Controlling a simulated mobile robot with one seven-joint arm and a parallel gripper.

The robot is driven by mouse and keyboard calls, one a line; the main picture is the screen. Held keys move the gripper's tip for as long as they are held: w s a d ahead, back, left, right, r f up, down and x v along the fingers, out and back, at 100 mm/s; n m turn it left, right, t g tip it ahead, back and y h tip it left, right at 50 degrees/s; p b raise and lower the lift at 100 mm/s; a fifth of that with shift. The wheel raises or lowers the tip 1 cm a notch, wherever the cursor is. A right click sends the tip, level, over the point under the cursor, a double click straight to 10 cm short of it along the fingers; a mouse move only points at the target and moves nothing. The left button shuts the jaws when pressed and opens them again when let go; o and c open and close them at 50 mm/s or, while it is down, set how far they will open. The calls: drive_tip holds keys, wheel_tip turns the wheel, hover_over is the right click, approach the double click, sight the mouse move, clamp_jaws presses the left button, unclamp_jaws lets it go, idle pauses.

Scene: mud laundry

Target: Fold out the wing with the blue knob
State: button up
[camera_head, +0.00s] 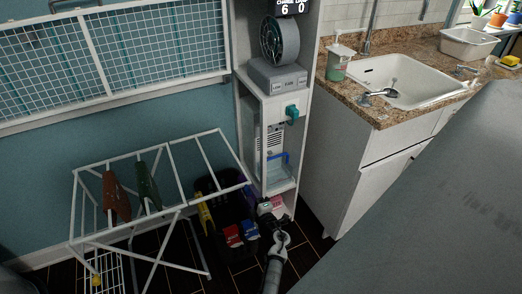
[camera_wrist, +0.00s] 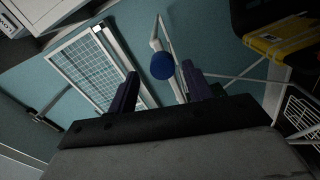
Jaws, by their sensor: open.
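A white drying rack (camera_head: 180,143) stands at lower left in the head view. The blue knob (camera_wrist: 162,65) sits on a white tube of the rack in the wrist view. A small blue end at the rack's right corner (camera_head: 247,184) seems to be the same knob. My gripper (camera_head: 272,209) is near that corner in the head view. In the wrist view its dark fingers (camera_wrist: 160,72) are apart, with the knob between their tips in the picture. I cannot tell whether they touch it. The exact angle of the wing is unclear.
Red and green cloths (camera_head: 147,186) hang on the rack. A dark bin with coloured packs (camera_head: 233,236) stands on the floor beside my gripper. A white shelf column (camera_head: 245,130) and a sink counter (camera_head: 375,115) stand close on the right. A yellow knob (camera_head: 96,281) shows lower left.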

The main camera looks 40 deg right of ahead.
drive_tip(key=v, duration=0.9)
drive_tip(key=shift+s, duration=0.2)
drive_tip(key=shift+r, duration=0.1)
